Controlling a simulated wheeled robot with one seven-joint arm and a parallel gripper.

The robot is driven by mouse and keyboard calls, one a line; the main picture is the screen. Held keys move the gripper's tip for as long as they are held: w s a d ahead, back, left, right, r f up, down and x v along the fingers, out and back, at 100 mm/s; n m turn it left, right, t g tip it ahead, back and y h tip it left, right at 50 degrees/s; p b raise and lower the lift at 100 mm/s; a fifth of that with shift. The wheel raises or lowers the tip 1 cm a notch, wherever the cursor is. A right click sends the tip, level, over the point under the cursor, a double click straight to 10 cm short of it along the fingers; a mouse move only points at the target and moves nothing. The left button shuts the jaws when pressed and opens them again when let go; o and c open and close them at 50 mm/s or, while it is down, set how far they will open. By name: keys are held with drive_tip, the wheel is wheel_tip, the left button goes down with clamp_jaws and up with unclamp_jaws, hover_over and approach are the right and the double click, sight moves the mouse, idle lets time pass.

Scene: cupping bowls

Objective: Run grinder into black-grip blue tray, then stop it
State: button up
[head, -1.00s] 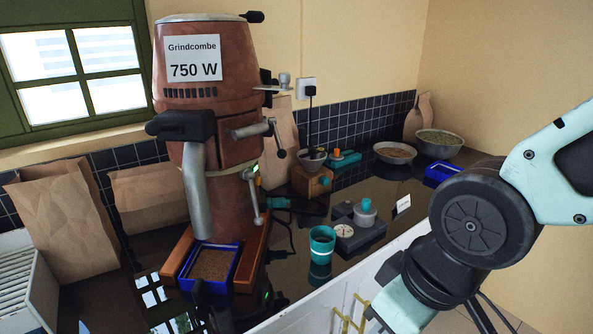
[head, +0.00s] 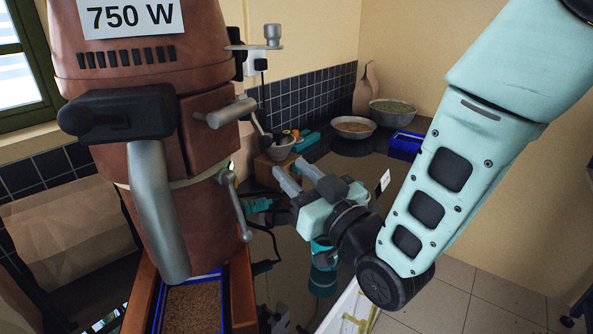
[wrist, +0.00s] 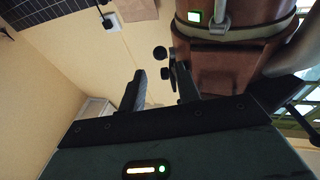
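The brown-red grinder (head: 150,90) with a "750 W" label stands at the left of the head view, its grey spout (head: 160,215) pointing down. A blue tray (head: 214,274) holding brown grounds sits below the spout; its front is cut off, and I cannot make out its grip. Grey levers (head: 233,113) are on the grinder's right side. My gripper (head: 291,176) is open and empty, right of the grinder and apart from it.
A second blue tray (head: 405,146) and bowls of beans (head: 354,127) and green stuff (head: 392,112) stand at the back right. A teal cup (head: 323,252) is below my gripper. A small bowl (head: 281,147) sits on a wooden box behind it.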

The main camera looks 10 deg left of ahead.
sight(269, 146)
drive_tip(key=p+x, duration=0.1)
drive_tip(key=x, duration=0.1)
drive_tip(key=p+x, duration=0.2)
drive_tip(key=x, duration=0.1)
drive_tip(key=p+x, duration=0.1)
drive_tip(key=x, duration=0.1)
drive_tip(key=shift+w+r, duration=0.2)
drive_tip(key=shift+r, duration=0.2)
drive_tip(key=shift+w+a+f, duration=0.1)
drive_tip(key=shift+w+a, duration=0.1)
drive_tip(key=shift+a, duration=0.05)
drive_tip(key=shift+c, duration=1)
drive_tip(key=shift+f, duration=0.1)
drive_tip(key=c, duration=0.3)
